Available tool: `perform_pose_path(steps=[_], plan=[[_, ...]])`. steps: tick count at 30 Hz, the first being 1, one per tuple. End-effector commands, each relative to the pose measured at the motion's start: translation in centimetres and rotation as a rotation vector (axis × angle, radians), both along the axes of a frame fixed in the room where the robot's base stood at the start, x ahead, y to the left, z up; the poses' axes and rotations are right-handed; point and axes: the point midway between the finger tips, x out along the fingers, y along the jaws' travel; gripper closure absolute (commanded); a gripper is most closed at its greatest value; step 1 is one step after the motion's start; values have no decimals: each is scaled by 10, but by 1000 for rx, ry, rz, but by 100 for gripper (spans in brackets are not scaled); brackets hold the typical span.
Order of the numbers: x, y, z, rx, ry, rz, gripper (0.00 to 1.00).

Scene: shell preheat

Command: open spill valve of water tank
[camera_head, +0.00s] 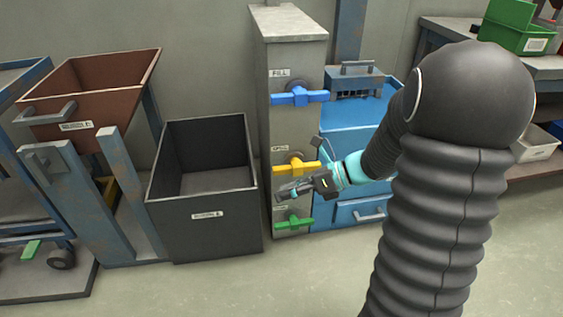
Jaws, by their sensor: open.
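The water tank (285,55) is a tall grey cabinet at the centre. A blue valve handle (300,96) labelled FILL is at its top, a yellow valve handle (296,167) is in the middle, and a green valve handle (293,223) is at the bottom. The label above the yellow handle looks like SPILL but is small. My gripper (283,193) is open and empty just in front of the tank, below the yellow handle and above the green one. It partly hides the tank front. I cannot tell whether it touches the yellow handle.
A dark open bin (203,223) stands left of the tank. A brown tilted bin (92,98) on a blue frame is at the far left. A blue cabinet (345,128) stands right of the tank, partly behind my arm. A shelf with a green crate (515,30) is at right.

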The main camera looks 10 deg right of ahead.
Motion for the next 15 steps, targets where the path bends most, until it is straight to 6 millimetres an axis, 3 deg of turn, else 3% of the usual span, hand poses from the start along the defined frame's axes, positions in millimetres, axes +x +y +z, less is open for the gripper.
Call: perform_pose_path(steps=[3, 9, 15], plan=[[34, -23, -25, 186, 188, -193, 50], [82, -73, -68, 506, 466, -483, 50], [107, -117, -106, 751, 642, -671, 50]])
